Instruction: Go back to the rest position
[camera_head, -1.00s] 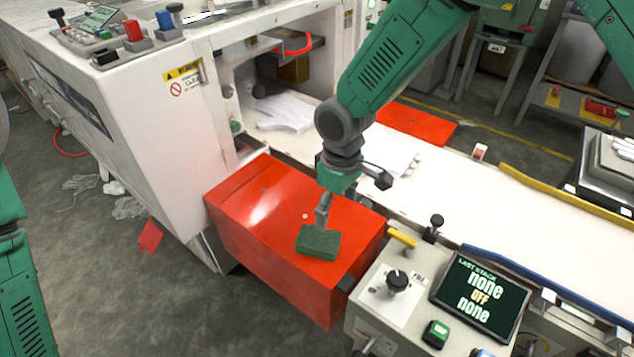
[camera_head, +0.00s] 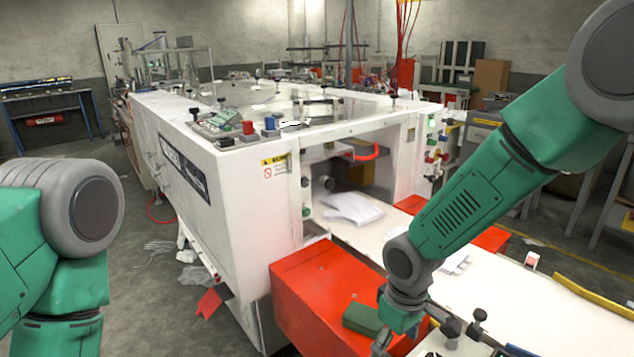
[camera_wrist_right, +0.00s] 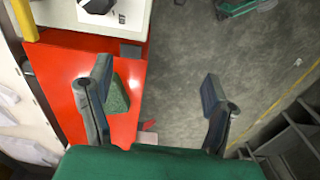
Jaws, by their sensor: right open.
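My right arm comes in from the right in the head view.
A large white machine (camera_head: 225,175) stands behind the red box. A white conveyor bed (camera_head: 500,285) with paper stacks (camera_head: 352,208) runs to the right. A control panel with knobs (camera_head: 478,318) is at the bottom right. Bare floor (camera_head: 165,320) lies left of the box.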

